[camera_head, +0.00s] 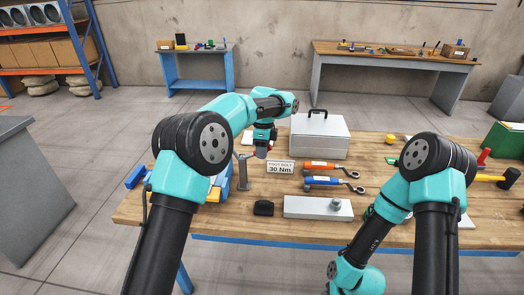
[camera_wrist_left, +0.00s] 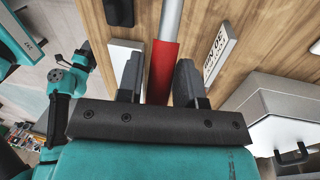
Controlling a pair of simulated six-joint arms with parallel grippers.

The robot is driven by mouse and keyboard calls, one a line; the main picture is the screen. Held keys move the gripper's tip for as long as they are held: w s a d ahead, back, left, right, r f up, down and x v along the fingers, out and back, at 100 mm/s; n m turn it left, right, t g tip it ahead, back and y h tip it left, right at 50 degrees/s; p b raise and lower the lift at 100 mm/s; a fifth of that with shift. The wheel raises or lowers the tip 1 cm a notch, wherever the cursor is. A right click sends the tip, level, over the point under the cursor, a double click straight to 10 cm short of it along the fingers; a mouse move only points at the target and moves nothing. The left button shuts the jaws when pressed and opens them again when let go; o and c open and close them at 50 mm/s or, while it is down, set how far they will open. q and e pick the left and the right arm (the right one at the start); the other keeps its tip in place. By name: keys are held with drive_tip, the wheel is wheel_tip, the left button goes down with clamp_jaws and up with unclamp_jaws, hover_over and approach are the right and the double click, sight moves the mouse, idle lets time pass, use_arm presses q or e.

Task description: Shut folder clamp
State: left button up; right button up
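A lever with a red grip (camera_wrist_left: 161,72) and a silver rod (camera_wrist_left: 170,18) shows in the left wrist view. In the head view a small part of the red grip (camera_head: 253,154) shows beside my left gripper (camera_head: 262,146). In the left wrist view the grip lies between the two fingers of my left gripper (camera_wrist_left: 159,75); whether both fingers press on it is unclear. A blue device (camera_head: 222,187), perhaps the folder, stands at the table's left end, largely hidden by my left arm. Its clamp jaws cannot be made out. My right gripper is out of view.
A white sign reading 30 Nm (camera_head: 280,167) and a grey toolbox (camera_head: 319,135) stand close to my left gripper. Wrenches with orange (camera_head: 319,165) and blue (camera_head: 322,181) handles, a black object (camera_head: 263,208) and a metal block (camera_head: 305,207) lie on the wooden table.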

use_arm(q)
clamp_jaws()
drive_tip(key=shift+a+r+h, duration=0.7)
drive_tip(key=shift+r+h, duration=0.15)
drive_tip(key=shift+h, duration=0.55)
